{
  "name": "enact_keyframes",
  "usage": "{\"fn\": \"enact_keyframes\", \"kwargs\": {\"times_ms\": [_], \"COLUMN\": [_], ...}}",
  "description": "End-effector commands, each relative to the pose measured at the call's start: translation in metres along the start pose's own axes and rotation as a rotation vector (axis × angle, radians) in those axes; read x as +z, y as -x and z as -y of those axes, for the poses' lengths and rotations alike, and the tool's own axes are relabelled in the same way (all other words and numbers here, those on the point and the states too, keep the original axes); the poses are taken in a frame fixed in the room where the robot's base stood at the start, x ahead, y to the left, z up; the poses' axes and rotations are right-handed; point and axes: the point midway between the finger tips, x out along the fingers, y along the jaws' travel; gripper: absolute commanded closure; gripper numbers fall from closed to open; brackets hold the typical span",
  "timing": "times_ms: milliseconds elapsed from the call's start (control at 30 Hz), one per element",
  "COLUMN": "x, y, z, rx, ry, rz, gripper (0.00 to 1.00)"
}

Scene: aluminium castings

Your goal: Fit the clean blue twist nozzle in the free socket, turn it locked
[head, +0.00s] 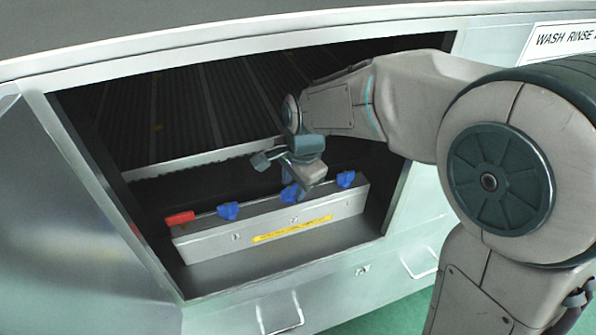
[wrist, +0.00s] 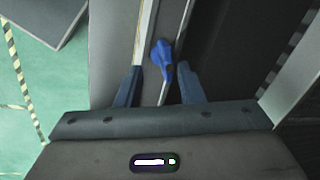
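A long grey metal block (head: 240,244) with a yellow label lies inside the open washer hatch. Three blue nozzles show along its top: a left one (head: 228,211), a middle one (head: 290,193) and a right one (head: 346,179). My gripper (head: 303,183) is down at the middle nozzle and partly covers it. In the wrist view my gripper (wrist: 158,72) has its fingers apart, with a blue nozzle (wrist: 163,60) between and just beyond the tips. Gaps show on both sides of it. I cannot tell how the middle nozzle is seated or locked, and no empty socket shows clearly.
A red piece (head: 180,218) sits at the block's left end. The hatch's metal frame (head: 75,150) surrounds the work space closely. A ribbed dark surface (head: 210,105) lies behind the block. Green floor (wrist: 60,95) shows outside the machine.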

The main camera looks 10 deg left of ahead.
Motion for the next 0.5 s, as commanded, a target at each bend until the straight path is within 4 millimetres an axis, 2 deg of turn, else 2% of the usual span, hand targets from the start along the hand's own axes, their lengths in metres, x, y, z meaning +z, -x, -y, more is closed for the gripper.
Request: {"fn": "enact_keyframes", "kwargs": {"times_ms": [200,500], "x": [0.0,0.0], "y": [-0.021,-0.024], "z": [0.0,0.0], "rx": [0.002,-0.001], "ry": [0.001,0.002], "rz": [0.0,0.0], "gripper": [0.65,0.65]}}
